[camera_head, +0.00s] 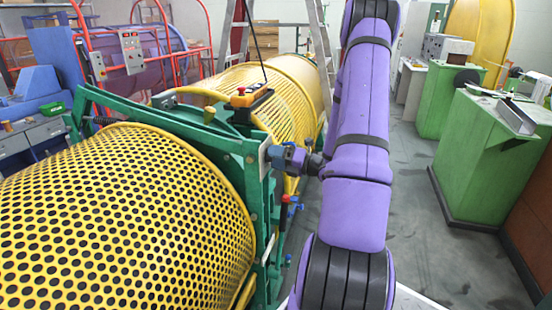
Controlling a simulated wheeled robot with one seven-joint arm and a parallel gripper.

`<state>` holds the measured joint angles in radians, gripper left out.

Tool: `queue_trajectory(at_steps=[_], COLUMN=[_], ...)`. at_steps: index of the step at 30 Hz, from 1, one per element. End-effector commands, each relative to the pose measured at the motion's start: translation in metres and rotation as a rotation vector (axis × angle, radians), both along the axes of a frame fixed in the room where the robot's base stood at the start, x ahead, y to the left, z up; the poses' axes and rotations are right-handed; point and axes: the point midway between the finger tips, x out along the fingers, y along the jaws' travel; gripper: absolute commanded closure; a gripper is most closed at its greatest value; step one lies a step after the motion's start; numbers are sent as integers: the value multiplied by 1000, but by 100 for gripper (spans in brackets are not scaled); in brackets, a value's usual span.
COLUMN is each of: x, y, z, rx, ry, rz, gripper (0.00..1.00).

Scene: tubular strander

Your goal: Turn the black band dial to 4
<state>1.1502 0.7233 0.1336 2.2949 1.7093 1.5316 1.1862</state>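My purple arm reaches up through the right of the middle and ends in my small gripper (277,157). The gripper points left at a pale plate (264,162) on the edge of the green frame (235,150). It is at or very close to that plate; I cannot tell whether it touches. Its fingers are too small and dark to show whether they are open or shut. I cannot clearly make out the black band dial or its numbers; the gripper covers part of the plate area.
A yellow perforated drum guard (120,215) fills the lower left, with another yellow guard (275,95) behind the frame. Green cabinets (490,150) stand right. Grey floor (420,240) between is clear.

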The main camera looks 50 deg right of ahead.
Motion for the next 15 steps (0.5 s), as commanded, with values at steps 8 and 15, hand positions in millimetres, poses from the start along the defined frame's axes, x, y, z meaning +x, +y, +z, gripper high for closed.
queue_trajectory(at_steps=[8, 15], x=[0, -24], y=[0, -10], z=[1, -1], rx=[0, 0], ry=[-2, -2], rz=[1, -1], gripper=[32, 32])
